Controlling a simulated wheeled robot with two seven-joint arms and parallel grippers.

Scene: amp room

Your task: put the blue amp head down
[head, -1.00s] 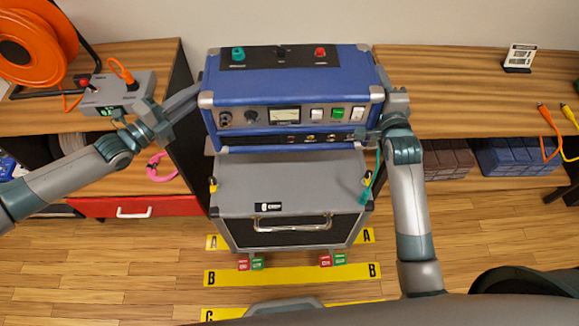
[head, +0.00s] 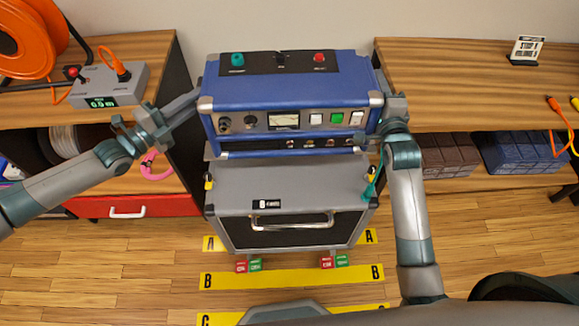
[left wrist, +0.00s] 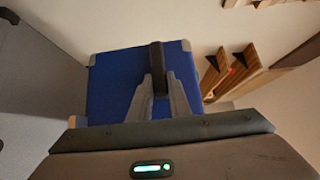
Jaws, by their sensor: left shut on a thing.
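The blue amp head (head: 285,88), with a control panel on its front, is level above the rear of the grey speaker cabinet (head: 240,187). I cannot tell whether its underside touches the cabinet. My left gripper (head: 190,100) is at its left side. In the left wrist view, the gripper's fingers (left wrist: 160,85) are shut on a black handle (left wrist: 158,60) on the amp head's blue side (left wrist: 115,80). My right gripper (head: 388,105) is at its right side, where the fingers are hidden.
Wooden shelves stand left (head: 140,60) and right (head: 450,80), close to both arms. A grey meter box (head: 115,85) lies near my left gripper. A teal cable (head: 373,182) hangs at the cabinet's right. Yellow strips and small red and green blocks lie on the floor in front.

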